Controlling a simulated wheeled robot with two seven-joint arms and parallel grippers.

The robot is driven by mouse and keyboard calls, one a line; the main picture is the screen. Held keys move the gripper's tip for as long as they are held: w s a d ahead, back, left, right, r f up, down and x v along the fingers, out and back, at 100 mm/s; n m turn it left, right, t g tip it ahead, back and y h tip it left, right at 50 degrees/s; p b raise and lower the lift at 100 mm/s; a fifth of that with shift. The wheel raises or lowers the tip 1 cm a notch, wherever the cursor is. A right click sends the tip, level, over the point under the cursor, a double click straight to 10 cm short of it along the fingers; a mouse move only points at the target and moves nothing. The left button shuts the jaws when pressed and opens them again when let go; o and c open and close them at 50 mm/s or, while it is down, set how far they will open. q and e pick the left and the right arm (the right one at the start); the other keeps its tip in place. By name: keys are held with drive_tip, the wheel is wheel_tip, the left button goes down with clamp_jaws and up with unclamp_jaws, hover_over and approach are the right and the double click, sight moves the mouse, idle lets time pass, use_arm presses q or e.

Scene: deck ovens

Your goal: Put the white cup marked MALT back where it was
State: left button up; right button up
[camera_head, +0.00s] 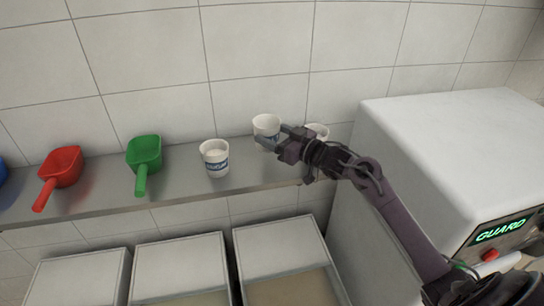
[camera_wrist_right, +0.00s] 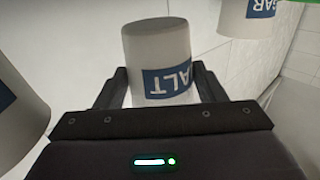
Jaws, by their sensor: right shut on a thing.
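The white cup marked MALT (camera_head: 266,125) is upright at the shelf, between two other white cups. In the right wrist view the MALT cup (camera_wrist_right: 155,50) shows its blue label upside down between my fingers. My right gripper (camera_head: 272,139) is shut on it, one finger on each side; the gripper also shows in the wrist view (camera_wrist_right: 160,90). The fingers hide the cup's lower part in the head view, so I cannot tell whether its base touches the shelf. My left gripper is in neither view.
The grey shelf (camera_head: 185,185) also holds a cup marked SUGAR (camera_head: 215,160), a green scoop (camera_head: 145,153) and a red scoop (camera_head: 62,167). Another white cup (camera_head: 318,130) is partly hidden behind my right arm. A white machine (camera_head: 440,145) stands close at the right.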

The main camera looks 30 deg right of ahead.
drive_tip(key=shift+s+f, duration=0.2)
drive_tip(key=shift+f, duration=0.3)
wheel_tip(320, 180, down, 4)
drive_tip(key=b, duration=0.3)
drive_tip(key=shift+s+r, duration=0.1)
drive_tip(key=shift+r, duration=0.05)
drive_tip(key=shift+w, duration=0.25)
drive_tip(key=shift+s, duration=0.2)
drive_tip(key=o, duration=0.7)
drive_tip(key=shift+c, duration=0.2)
drive_tip(key=o, duration=0.3)
drive_tip(key=shift+w+f, duration=0.1)
drive_tip(key=shift+f, duration=0.1)
